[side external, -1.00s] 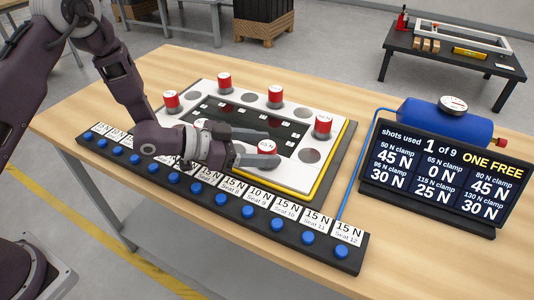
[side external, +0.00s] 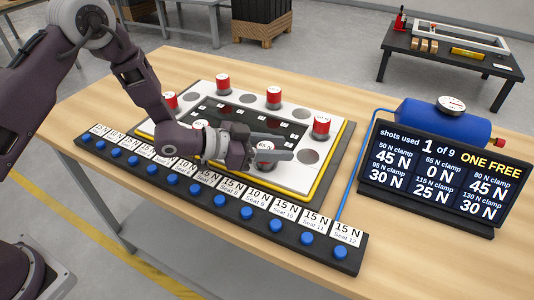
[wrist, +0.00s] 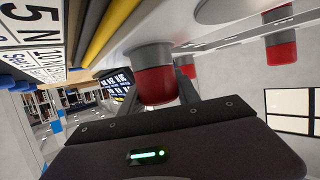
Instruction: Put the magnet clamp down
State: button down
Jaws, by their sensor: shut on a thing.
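The magnet clamp, red with a grey base, is between the fingers of my gripper (side external: 278,148). In the side view its pale labelled top (side external: 265,147) shows at the front right part of the white plate (side external: 296,176). In the wrist view its red body (wrist: 156,87) and grey base (wrist: 147,54) show close up, the base at the plate. I cannot tell surely whether the base touches the plate. My gripper is shut on the clamp, lying low and sideways over the plate's front edge. The fingers partly hide the clamp in the side view.
Other red clamps stand on the plate, including one at the right (side external: 321,126) and two at the back (side external: 274,97). A strip of labelled seats with blue buttons (side external: 247,213) runs along the front. The display board (side external: 440,177) and blue tank (side external: 436,122) stand right.

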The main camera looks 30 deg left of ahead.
jog(key=shift+r, duration=0.1)
notch_tip(320, 180, up, 9)
jog(key=a+n+t+y, duration=0.3)
jog(key=a+n+y, duration=0.1)
jog(key=a, duration=0.6)
jog(key=shift+n+y, duration=0.3)
jog(key=f, duration=0.8)
jog(key=shift+w, duration=0.3)
jog(key=shift+f, duration=0.45)
jog(key=shift+f, duration=0.15)
jog(key=c, duration=0.9)
grip_release()
